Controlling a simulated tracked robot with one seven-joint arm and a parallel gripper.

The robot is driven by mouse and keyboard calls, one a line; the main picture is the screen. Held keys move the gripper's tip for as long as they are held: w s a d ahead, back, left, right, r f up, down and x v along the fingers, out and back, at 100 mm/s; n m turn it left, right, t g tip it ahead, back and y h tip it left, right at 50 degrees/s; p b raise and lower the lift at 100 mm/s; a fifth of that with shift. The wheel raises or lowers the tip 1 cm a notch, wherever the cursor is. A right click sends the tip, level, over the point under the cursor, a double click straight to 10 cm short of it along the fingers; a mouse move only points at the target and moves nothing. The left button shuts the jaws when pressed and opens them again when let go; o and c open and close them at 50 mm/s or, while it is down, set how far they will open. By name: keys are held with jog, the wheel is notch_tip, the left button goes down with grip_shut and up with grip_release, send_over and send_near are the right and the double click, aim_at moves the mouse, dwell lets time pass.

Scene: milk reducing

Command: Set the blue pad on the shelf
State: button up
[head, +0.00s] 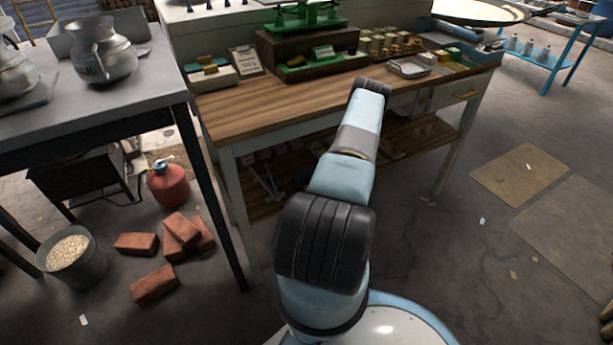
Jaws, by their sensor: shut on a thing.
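My arm rises from the bottom middle and ends, as far as I can see, at a dark joint in front of the wooden workbench (275,103). My gripper does not show; it may be hidden behind my arm links. I cannot make out the blue pad, nor whether my gripper holds it. Under the benchtop is a low wooden shelf (262,207). Its left part shows pinkish items (283,150) and pale handled tools (268,182). My arm covers the middle of the shelf, and its right part is in shadow with small items.
A green scale (303,15), trays and small blocks crowd the benchtop's back. A grey table (140,85) with metal jugs stands left. Bricks (155,284), a red gas bottle (168,185) and a grain bucket (78,270) lie below. Floor right of my arm is mostly clear.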

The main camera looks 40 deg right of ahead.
jog(key=shift+f, duration=0.1)
jog(key=o, duration=1.1)
jog(key=v, duration=1.2)
